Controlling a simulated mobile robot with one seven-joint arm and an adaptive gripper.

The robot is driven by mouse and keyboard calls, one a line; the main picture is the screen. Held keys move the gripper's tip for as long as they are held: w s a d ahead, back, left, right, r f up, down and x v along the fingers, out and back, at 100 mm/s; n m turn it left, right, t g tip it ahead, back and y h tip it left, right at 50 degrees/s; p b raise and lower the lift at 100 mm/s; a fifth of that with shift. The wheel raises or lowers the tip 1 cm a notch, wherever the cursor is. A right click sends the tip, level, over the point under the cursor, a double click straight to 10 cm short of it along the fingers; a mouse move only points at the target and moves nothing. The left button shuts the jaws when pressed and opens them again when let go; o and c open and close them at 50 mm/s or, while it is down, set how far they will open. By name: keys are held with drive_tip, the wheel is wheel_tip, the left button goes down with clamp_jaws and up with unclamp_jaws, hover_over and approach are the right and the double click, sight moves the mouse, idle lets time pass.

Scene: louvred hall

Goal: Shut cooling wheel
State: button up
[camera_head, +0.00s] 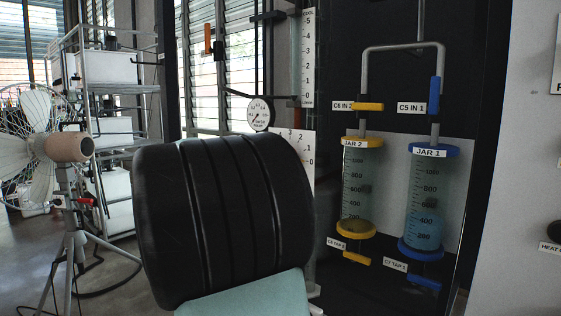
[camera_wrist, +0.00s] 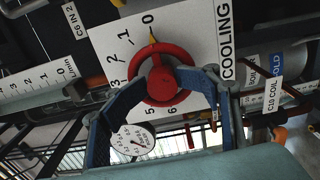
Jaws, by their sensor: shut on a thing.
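The red cooling wheel (camera_wrist: 161,80) shows in the wrist view on a white plate with a scale, beside the label COOLING (camera_wrist: 225,40). A yellow pointer (camera_wrist: 153,40) at the wheel's upper edge points at about 0. My gripper (camera_wrist: 163,92) has its blue fingers on either side of the wheel's lower half and is shut on it. In the head view my black arm hides the wheel and my gripper; only part of the scale plate (camera_head: 299,148) shows.
Jar 2 (camera_head: 357,185) and jar 1 (camera_head: 426,195) stand right of my arm, with yellow and blue valve handles. A round gauge (camera_head: 259,113) is just above the arm. A fan (camera_head: 68,148) on a tripod and a metal rack (camera_head: 105,90) stand left. A pipe labelled C10 COIL (camera_wrist: 272,93) runs beside the wheel.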

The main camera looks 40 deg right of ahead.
drive_tip(key=shift+f, duration=0.1)
drive_tip(key=shift+a, duration=0.2)
drive_tip(key=a+b, duration=0.1)
drive_tip(key=a, duration=0.5)
drive_tip(key=shift+s+a+b, duration=0.3)
drive_tip(key=shift+b, duration=0.1)
